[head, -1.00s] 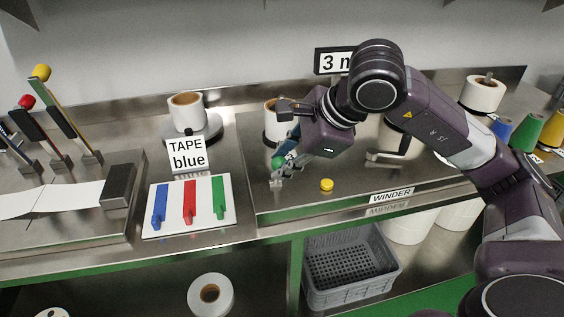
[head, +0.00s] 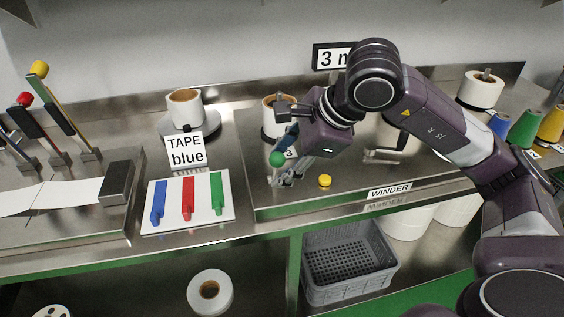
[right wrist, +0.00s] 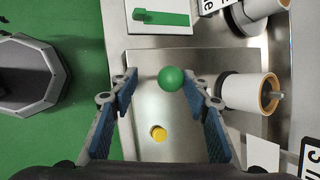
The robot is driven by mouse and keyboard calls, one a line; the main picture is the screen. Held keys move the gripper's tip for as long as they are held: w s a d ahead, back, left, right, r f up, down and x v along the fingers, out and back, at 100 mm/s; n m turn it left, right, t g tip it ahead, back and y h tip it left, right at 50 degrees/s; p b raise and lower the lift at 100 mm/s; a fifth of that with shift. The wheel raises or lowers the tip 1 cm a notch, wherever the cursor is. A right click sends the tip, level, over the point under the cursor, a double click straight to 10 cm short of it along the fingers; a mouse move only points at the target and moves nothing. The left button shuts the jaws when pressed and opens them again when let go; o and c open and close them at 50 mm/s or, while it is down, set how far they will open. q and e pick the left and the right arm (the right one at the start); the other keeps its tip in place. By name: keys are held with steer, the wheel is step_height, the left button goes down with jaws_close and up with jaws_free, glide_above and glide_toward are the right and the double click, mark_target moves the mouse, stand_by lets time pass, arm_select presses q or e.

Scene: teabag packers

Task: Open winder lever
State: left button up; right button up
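The winder lever's green ball knob (head: 277,159) stands at the left front of the steel winder plate (head: 345,196). My right gripper (head: 284,168) is low over the plate, at the knob. In the right wrist view the green knob (right wrist: 171,78) shows between the two blue-padded fingertips, with a gap on each side and nearer the right finger. My right gripper (right wrist: 162,84) is open there. The lever's shaft is mostly hidden by the knob and fingers. My left gripper is in neither view.
A yellow button (head: 325,181) sits just right of the lever. A white roll (head: 272,120) stands behind it, and a crank (head: 388,155) is to the right. The tape board (head: 228,219) lies left of the plate. A grey crate (head: 350,268) is below.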

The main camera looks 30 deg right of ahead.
steer(key=shift+s+d+r, duration=0.1)
steer(key=shift+s+r, duration=0.05)
steer(key=shift+r, duration=0.35)
steer(key=v, duration=1.1)
steer(key=shift+s, duration=0.15)
steer(key=shift+d+f, duration=0.1)
steer(key=shift+f, duration=0.05)
